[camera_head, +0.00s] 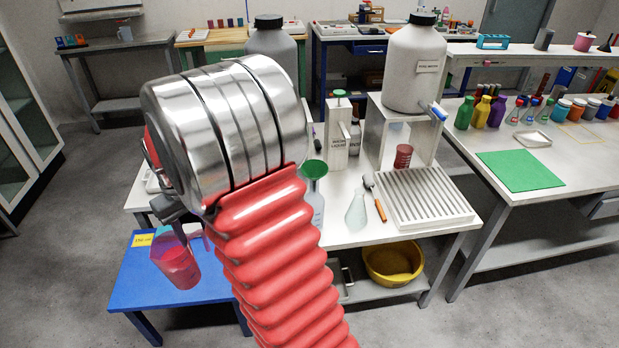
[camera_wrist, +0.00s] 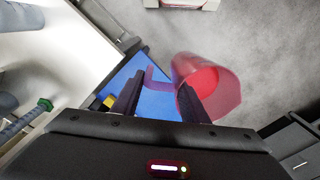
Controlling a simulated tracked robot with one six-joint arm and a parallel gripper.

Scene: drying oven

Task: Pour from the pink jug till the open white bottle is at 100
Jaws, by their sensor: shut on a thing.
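The pink jug (camera_head: 177,266) is translucent and hangs slightly tilted at the left, over the blue table, in the head view. In the wrist view the jug (camera_wrist: 222,82) shows its round mouth and a red inside; I cannot read its liquid level. My gripper (camera_head: 180,222) is shut on the jug's side or handle; its fingers (camera_wrist: 160,98) show in the wrist view, with the handle between them. A pale bottle (camera_head: 317,211) with a green funnel at its mouth stands on the white bench, partly hidden by my red arm. I cannot read its level.
The blue table (camera_head: 205,287) carries a yellow label (camera_head: 142,240). On the bench are a conical flask (camera_head: 356,212), an orange-handled tool (camera_head: 379,207), a slatted rack (camera_head: 423,197) and a large capped bottle (camera_head: 413,75) on a stand. A yellow basin (camera_head: 393,263) sits below.

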